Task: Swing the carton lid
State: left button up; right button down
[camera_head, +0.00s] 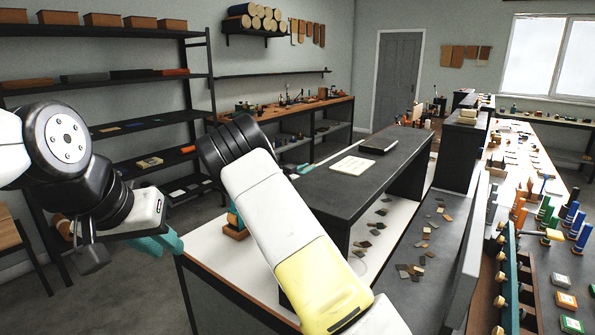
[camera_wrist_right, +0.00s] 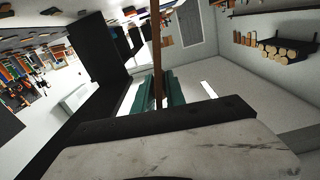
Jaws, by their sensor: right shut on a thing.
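My right gripper (camera_wrist_right: 158,88) shows in the right wrist view as two teal fingers on either side of a thin brown strip (camera_wrist_right: 157,45). The strip runs up from between them and looks like the edge of a brown board or lid; its full shape is hidden. In the head view my right arm covers much of the white-topped bench, and no whole carton can be made out. My left gripper (camera_head: 168,240) has teal fingers beside the bench's left end, apart from it; their gap is unclear.
A dark raised shelf (camera_head: 335,195) holds a black flat case (camera_head: 379,146) and a white sheet (camera_head: 353,165). Small dark and tan pieces (camera_head: 415,270) lie scattered beside it.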

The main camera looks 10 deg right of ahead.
dwell(0.6)
jog(key=w+a+n, duration=0.5)
jog(key=shift+w+a+f+n, duration=0.2)
jog(key=shift+w+a+n, duration=0.1)
jog(key=shift+w+n, duration=0.1)
dwell(0.3)
dwell(0.4)
jog(key=c, duration=1.4)
grip_release()
jog(key=shift+o, duration=0.2)
jog(key=v, duration=0.8)
